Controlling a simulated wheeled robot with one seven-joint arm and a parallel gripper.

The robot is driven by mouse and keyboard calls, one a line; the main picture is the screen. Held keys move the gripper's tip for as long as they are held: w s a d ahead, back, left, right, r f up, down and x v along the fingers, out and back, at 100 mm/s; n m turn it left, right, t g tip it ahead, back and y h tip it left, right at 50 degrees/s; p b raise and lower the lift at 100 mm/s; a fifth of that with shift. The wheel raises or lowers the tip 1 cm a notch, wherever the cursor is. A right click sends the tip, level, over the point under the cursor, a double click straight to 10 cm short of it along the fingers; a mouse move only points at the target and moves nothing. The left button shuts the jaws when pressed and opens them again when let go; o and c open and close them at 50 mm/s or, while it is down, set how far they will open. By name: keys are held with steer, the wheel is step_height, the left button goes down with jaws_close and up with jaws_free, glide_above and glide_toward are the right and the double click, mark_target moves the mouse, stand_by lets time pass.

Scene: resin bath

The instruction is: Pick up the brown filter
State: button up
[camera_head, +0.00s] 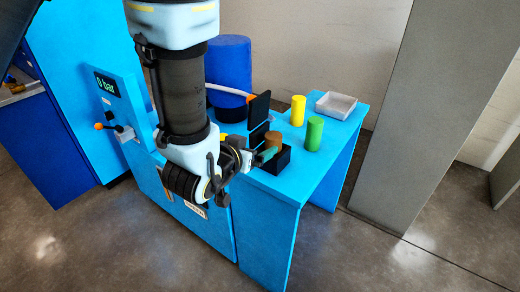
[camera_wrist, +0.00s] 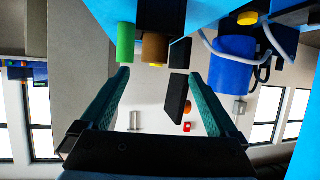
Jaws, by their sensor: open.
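The brown filter (camera_head: 273,139) is a short upright cylinder. It stands in or just behind a black open box (camera_head: 284,160) on the blue table, its lower part hidden. In the wrist view, which is upside down, the brown filter (camera_wrist: 155,48) shows beyond my fingertips, between their lines. My gripper (camera_head: 266,155) is in front of the box at about filter height, and its teal fingers also show in the wrist view (camera_wrist: 158,75). The fingers are apart with nothing between them. I cannot tell the exact gap to the filter.
A green cylinder (camera_head: 314,134) and a yellow cylinder (camera_head: 298,111) stand to the right of the box. A white tray (camera_head: 336,105) is at the table's back corner. A black upright lid (camera_head: 259,109) and a blue tank (camera_head: 229,75) stand behind. A pressure display (camera_head: 107,84) is left.

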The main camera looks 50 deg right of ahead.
mark_target(270, 140)
steer(key=p+x, duration=0.1)
steer(key=x, duration=0.2)
steer(key=p+x, duration=0.1)
steer(key=x, duration=0.3)
steer(key=s+p+x, duration=0.1)
steer(key=x, duration=0.3)
steer(key=shift+d+r, duration=0.1)
steer(key=shift+r, duration=0.1)
jaws_close()
stand_by(0.6)
